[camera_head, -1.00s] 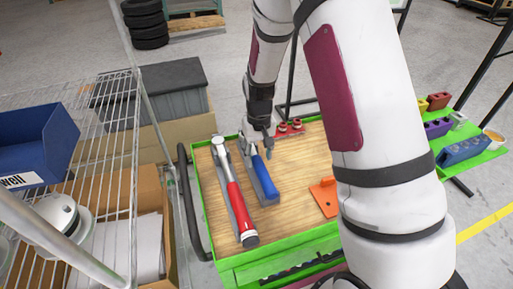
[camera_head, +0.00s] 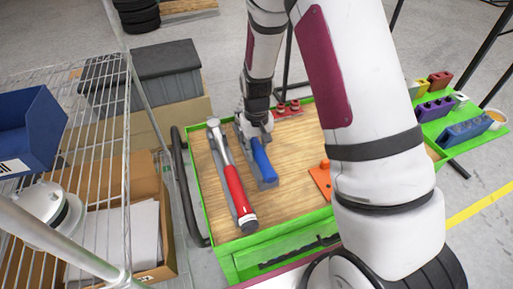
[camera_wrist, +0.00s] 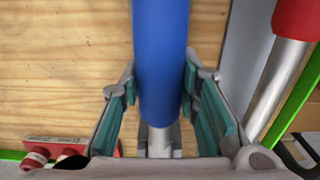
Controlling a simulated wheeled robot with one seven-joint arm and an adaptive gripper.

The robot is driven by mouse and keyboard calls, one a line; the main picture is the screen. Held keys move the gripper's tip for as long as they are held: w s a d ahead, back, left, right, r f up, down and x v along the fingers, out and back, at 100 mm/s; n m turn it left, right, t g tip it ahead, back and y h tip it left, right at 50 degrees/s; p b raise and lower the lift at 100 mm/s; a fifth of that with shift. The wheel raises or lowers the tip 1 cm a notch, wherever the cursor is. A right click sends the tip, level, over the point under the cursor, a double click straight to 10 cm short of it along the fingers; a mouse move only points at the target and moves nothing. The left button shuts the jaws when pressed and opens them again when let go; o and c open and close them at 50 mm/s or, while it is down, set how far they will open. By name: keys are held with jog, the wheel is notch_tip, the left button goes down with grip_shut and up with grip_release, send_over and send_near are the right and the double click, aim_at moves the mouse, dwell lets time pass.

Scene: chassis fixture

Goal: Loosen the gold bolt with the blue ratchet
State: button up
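The blue ratchet (camera_head: 263,160) lies in a grey holder on the wooden cart top. My gripper (camera_head: 254,128) is low over the far end of its handle. In the wrist view, the blue handle (camera_wrist: 160,60) runs between my two teal-padded fingers (camera_wrist: 160,90), one on each side. The fingers look spread around it, and I see no clear grip. The ratchet's metal neck (camera_wrist: 159,141) shows below the handle there, while its head is hidden. I cannot make out the gold bolt in either view.
A red-handled tool (camera_head: 236,190) lies in a holder close left of the ratchet. Red parts (camera_head: 288,108) sit at the cart's back edge, and an orange piece (camera_head: 320,178) lies to the right. A wire shelf (camera_head: 100,130) stands left. Bare wood lies between ratchet and orange piece.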

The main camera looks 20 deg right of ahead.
aim_at(257, 144)
grip_shut()
jog(key=shift+r, duration=0.15)
jog(key=shift+r+p, duration=1.6)
jog(key=shift+r, duration=1.8)
jog(key=shift+d+r, duration=0.1)
